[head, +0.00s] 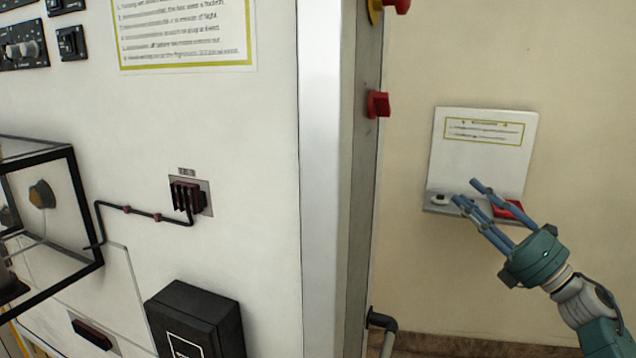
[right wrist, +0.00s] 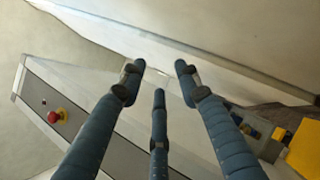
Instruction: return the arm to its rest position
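My right gripper (head: 467,194) comes in from the lower right of the head view. Its three blue fingers are spread and nothing is between them. In the right wrist view the fingers (right wrist: 157,85) also stand apart and empty. In the head view the fingertips overlap the ledge of a white wall panel (head: 480,160); I cannot tell how far in front of it they are. My left gripper is in neither view.
A red item (head: 508,209) lies on the panel's ledge, partly behind the fingers. Left stands a white cabinet (head: 240,150) with a red knob (head: 378,104) on its edge and a black box (head: 195,320). The right wrist view shows a red button (right wrist: 54,117) and a yellow block (right wrist: 304,150).

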